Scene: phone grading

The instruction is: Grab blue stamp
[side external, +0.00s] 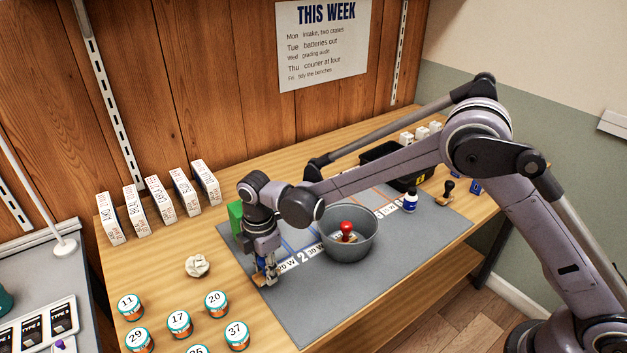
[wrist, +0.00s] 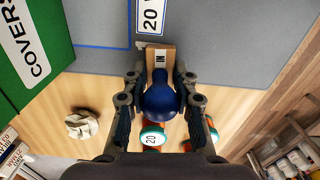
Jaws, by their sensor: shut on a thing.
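In the side external view my gripper (side external: 266,277) is low at the left edge of the grey mat (side external: 310,310), and the stamp is mostly hidden by the fingers there. I cannot tell whether its base touches the mat.
A grey bowl (side external: 348,247) holds a red-handled stamp (side external: 347,231). A green box (side external: 236,216) stands behind my gripper. A crumpled paper ball (side external: 197,266) and several numbered tins (side external: 180,323) lie left and in front. A black-handled stamp (side external: 446,192) and a blue bottle (side external: 410,201) stand right.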

